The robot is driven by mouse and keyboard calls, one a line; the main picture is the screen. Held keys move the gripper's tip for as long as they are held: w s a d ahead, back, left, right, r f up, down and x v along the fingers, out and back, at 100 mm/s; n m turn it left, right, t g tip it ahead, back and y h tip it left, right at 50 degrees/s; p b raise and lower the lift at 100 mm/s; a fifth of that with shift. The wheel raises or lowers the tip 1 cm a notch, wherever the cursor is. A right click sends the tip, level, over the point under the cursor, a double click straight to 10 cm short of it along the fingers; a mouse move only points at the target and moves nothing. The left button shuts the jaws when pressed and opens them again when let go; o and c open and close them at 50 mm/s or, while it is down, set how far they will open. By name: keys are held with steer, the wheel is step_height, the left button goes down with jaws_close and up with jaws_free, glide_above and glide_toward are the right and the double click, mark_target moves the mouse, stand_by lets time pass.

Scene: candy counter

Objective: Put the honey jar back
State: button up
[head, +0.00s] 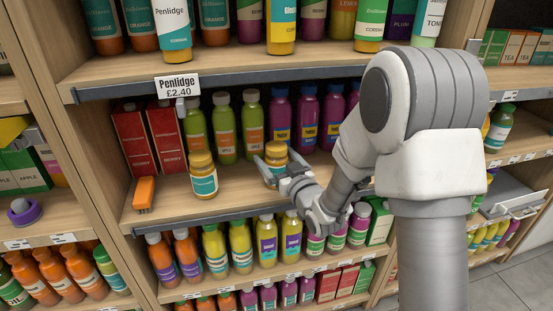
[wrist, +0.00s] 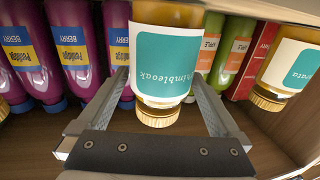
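A honey-coloured jar with a gold lid and a teal label (head: 275,158) is at my gripper on the middle shelf. In the wrist view this jar (wrist: 166,62) looks upside down and fills the space between the fingertips. My gripper (head: 277,164) has one finger on each side of it; the fingers also show in the wrist view (wrist: 162,80). They are wide apart and their tips are close to the jar's sides; I cannot tell whether they press on it. The jar's base is partly hidden by a finger. A similar jar (head: 203,177) stands upright to its left.
Green bottles (head: 225,130) and purple bottles (head: 281,118) stand behind the jar. Red boxes (head: 132,140) and an orange brush-like item (head: 144,193) are at the left. The shelf above (head: 330,58) hangs overhead. Bare shelf (head: 235,197) lies between the two jars near the front.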

steer(key=shift+r, duration=0.2)
steer(key=p+v, duration=0.5)
steer(key=v, duration=0.4)
steer(key=shift+s+d, duration=0.2)
steer(key=shift+r+p, duration=0.15)
steer(key=shift+p, duration=0.3)
steer(key=shift+s+d+p, duration=0.1)
steer(key=shift+s+p, duration=0.05)
steer(key=shift+p, duration=0.35)
steer(key=p+v, duration=0.2)
steer(key=p, duration=0.3)
